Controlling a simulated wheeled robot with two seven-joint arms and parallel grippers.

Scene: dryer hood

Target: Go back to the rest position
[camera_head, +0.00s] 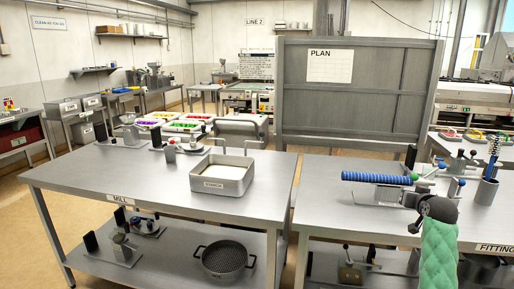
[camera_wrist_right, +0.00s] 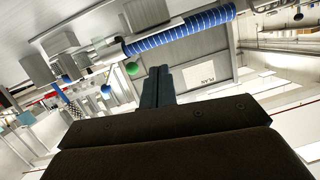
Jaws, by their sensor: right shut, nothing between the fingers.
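My right arm in its green padded sleeve (camera_head: 440,255) comes in at the bottom right of the head view, with its dark wrist end in front of the right table. In the wrist view my right gripper (camera_wrist_right: 158,72) has its two dark fingers together, with nothing between them. A blue ribbed hose (camera_head: 375,178) lies across a fixture on the right table. It also shows in the wrist view (camera_wrist_right: 180,32), beyond the fingertips and apart from them. My left gripper is not in view.
The right table (camera_head: 330,215) carries the fixture with green and blue knobs and a metal cup (camera_head: 487,191) holding a blue spring-like tool. A metal tray (camera_head: 222,175) sits on the left table. A grey board marked PLAN (camera_head: 360,100) stands behind. The right table's front left is clear.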

